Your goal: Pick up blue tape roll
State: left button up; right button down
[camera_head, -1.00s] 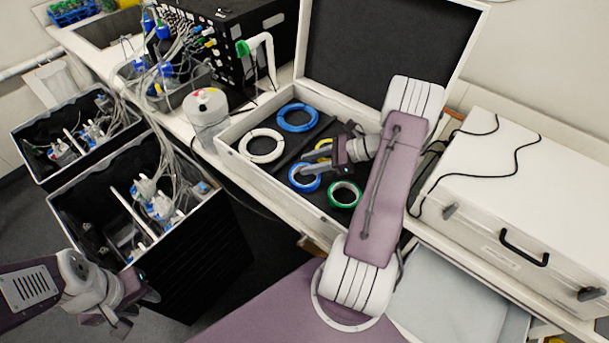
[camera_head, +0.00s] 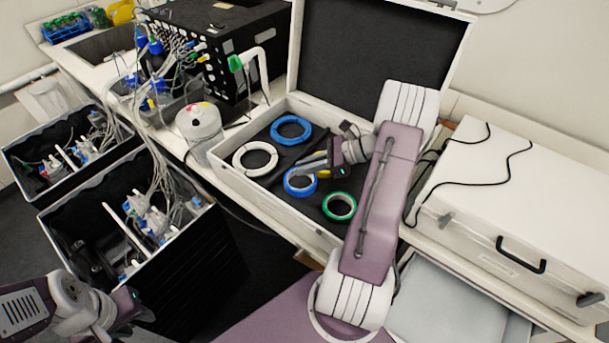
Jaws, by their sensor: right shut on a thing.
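An open white case (camera_head: 228,178) with a dark lining holds the tape rolls. One blue tape roll (camera_head: 288,183) is at the fingers of my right gripper (camera_head: 312,165), which is shut on its far rim. The roll looks slightly raised, though any gap beneath it is hard to see. A second blue tape roll (camera_head: 291,120) lies farther back in the case, clear of the gripper. The gripper partly covers a yellow roll (camera_head: 324,174). My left gripper (camera_head: 130,312) is at the lower left, away from the case; its fingers are dark and unclear.
A white roll (camera_head: 237,158) and a green roll (camera_head: 339,215) lie beside the held roll. The case's raised lid (camera_head: 375,50) stands behind. Dark bins (camera_head: 190,265) with cables stand lower left.

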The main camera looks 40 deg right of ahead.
jog(key=s+a+v, duration=0.1)
jog(key=v, duration=1.2)
jog(key=shift+s+r+b, duration=0.2)
jog(key=shift+r+b, duration=0.1)
jog(key=shift+r, duration=0.15)
